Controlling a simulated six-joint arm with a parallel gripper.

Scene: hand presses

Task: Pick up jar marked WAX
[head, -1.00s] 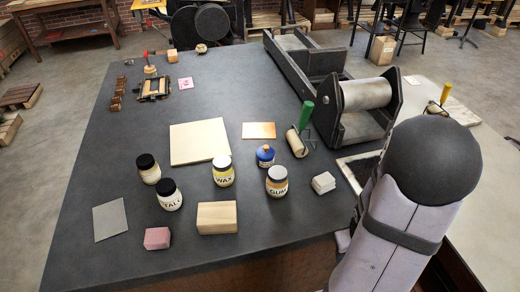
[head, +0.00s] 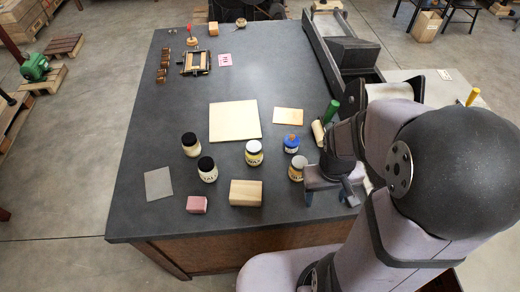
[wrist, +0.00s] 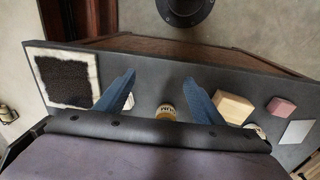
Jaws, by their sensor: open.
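The WAX jar (head: 254,155), with a white lid and yellow band, stands upright on the dark table in the head view. My gripper (head: 327,196) is open, right of and nearer the front edge than this jar, with empty space between its blue fingers. In the wrist view my gripper (wrist: 160,78) is spread, and a tan-lidded jar (wrist: 166,112) shows beyond the gap. I cannot pick out the WAX jar there for certain.
Close to the WAX jar are a blue jar (head: 291,143), a wooden block (head: 246,193) and two black-lidded jars (head: 207,169) (head: 191,145). A cream board (head: 234,121) lies behind. A green-handled roller (head: 331,112) and the press (head: 345,50) stand right.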

